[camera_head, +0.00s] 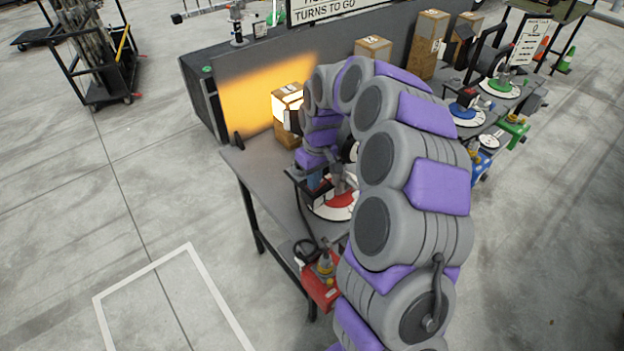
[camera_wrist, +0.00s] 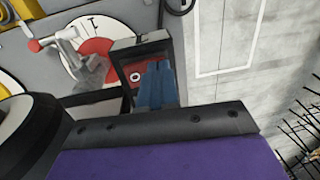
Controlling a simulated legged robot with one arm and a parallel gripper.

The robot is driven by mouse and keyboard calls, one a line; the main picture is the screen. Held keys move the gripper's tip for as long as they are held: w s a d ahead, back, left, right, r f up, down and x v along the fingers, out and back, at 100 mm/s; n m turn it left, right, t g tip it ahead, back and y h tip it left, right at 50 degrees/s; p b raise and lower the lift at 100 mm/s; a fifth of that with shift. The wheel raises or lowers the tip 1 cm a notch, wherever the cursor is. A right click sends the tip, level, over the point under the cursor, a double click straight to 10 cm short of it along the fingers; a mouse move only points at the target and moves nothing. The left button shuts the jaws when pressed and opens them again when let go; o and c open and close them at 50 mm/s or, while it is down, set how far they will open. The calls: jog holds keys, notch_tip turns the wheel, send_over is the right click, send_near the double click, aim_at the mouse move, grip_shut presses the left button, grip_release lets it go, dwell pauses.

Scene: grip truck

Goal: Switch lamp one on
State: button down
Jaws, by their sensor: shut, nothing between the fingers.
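A red and white dial (camera_head: 333,205) lies on the grey table, partly hidden behind my arm. In the wrist view the dial (camera_wrist: 112,30) shows an "I" mark, and a grey lever with a red tip (camera_wrist: 62,42) stands on it. My gripper (camera_wrist: 155,85), with a black frame and blue fingers, is shut and empty beside the lever, over the dial's red part. I cannot tell whether it touches the lever. In the head view my arm mostly hides the gripper. Orange light glows on the back panel (camera_head: 240,97); its source is not clearly seen.
A brightly lit cardboard box (camera_head: 286,100) stands by the back panel. A red device with a handwheel (camera_head: 322,285) sits at the table's front edge. Blue (camera_head: 466,112) and green (camera_head: 500,87) dials lie farther right. The floor at left is open around a white outline (camera_head: 150,270).

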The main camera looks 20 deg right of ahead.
aim_at(311, 193)
jog(key=shift+w+d+r, duration=0.15)
jog(key=shift+d+r, duration=0.1)
jog(key=shift+d, duration=0.2)
notch_tip(311, 193, up, 14)
jog(key=a+p, duration=0.2)
jog(key=p, duration=0.1)
jog(key=shift+s+f, duration=0.15)
jog(key=shift+s, duration=0.15)
jog(key=shift+d, duration=0.1)
jog(key=s+a+r+b, duration=0.1)
jog(key=s+a+r, duration=0.15)
jog(key=s, duration=1.25)
jog(key=s+f+m, duration=0.2)
jog(key=s+f, duration=0.1)
jog(key=s, duration=0.8)
jog(key=s+f+m+g+h+b, duration=0.1)
jog(key=s+f+m, duration=0.1)
jog(key=s, duration=0.8)
jog(key=shift+s+d+f+b, duration=0.3)
jog(key=shift+s+d+f, duration=0.1)
jog(key=shift+f, duration=0.1)
